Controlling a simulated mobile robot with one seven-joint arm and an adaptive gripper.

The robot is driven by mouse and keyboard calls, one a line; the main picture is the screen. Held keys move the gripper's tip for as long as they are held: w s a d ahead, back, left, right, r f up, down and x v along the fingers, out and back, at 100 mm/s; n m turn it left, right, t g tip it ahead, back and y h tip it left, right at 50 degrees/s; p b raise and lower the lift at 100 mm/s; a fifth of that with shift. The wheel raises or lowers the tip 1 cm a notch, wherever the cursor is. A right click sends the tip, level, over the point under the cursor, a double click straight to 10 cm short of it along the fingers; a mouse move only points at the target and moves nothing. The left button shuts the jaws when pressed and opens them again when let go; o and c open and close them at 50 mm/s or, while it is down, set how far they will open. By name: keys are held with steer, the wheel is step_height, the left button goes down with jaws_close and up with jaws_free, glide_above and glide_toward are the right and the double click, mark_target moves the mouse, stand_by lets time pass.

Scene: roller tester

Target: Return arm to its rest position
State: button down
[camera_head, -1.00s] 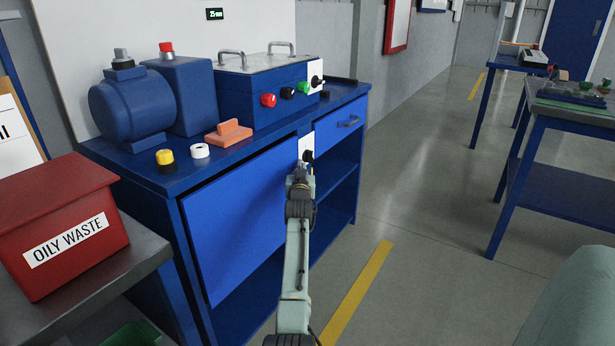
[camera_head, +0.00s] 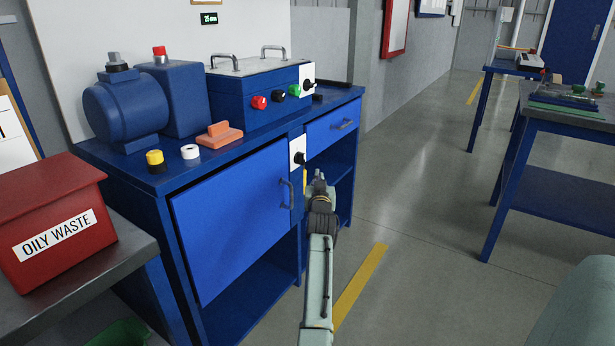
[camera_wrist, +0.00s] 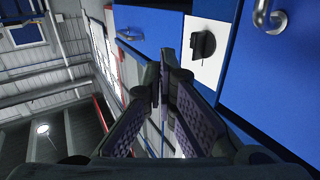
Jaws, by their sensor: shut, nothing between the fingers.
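My gripper (camera_head: 319,184) is at the end of my pale green arm, in front of the blue bench (camera_head: 160,240). It is shut and empty. In the wrist view the dark fingers of my gripper (camera_wrist: 168,75) converge, with nothing between them. The white plate with a black rotary switch (camera_head: 298,155) is on the bench front, to the left of my gripper and apart from it in the head view. The switch also shows in the wrist view (camera_wrist: 203,45), beyond the fingers.
The bench has a door with a handle (camera_head: 230,220) and a drawer (camera_head: 333,125). A red OILY WASTE bin (camera_head: 50,215) stands at left. Another blue table (camera_head: 560,150) stands at right. The grey floor (camera_head: 430,200) between is free, with a yellow line (camera_head: 360,285).

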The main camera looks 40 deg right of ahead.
steer(key=s, duration=0.2)
steer(key=s+d, duration=0.1)
steer(key=s, duration=0.1)
steer(key=shift+r, duration=0.15)
